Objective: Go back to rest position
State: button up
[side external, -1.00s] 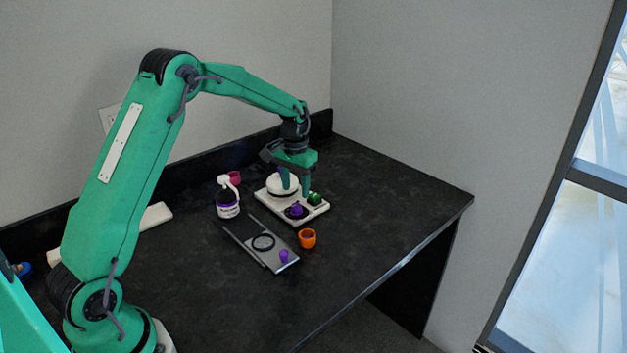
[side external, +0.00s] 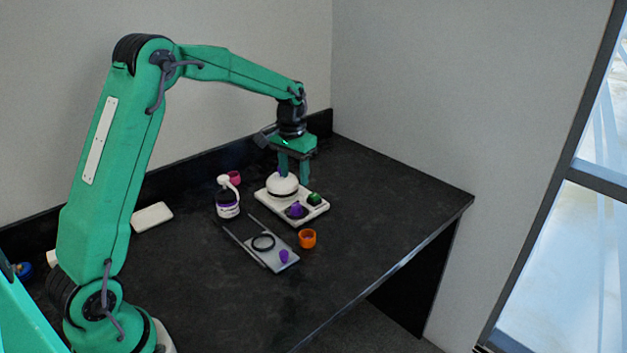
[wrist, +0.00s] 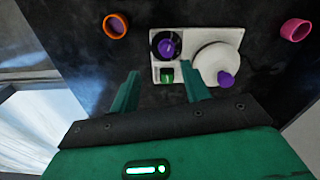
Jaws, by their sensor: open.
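My gripper (side external: 293,178) is green and hangs fingers-down above the white tray (side external: 318,210) in the side view. In the wrist view its two fingers (wrist: 160,90) are apart with nothing held between them.
A grey plate (side external: 284,262) with a black ring and a purple piece lies in front. An orange cup (side external: 307,239) is nearby. The right side of the black table (side external: 400,205) is clear.

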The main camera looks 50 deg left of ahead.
jog(key=s+d+r+m+t, duration=0.1)
jog(key=s+d+r, duration=0.3)
jog(key=s+r, duration=0.25)
jog(key=s+d+r+t, duration=0.2)
jog(key=s+d+r, duration=0.25)
jog(key=s, duration=0.25)
jog(key=s+d+m+t, duration=0.1)
jog(key=s+d+t, duration=0.1)
jog(key=s, duration=1.2)
jog(key=shift+d, duration=0.8)
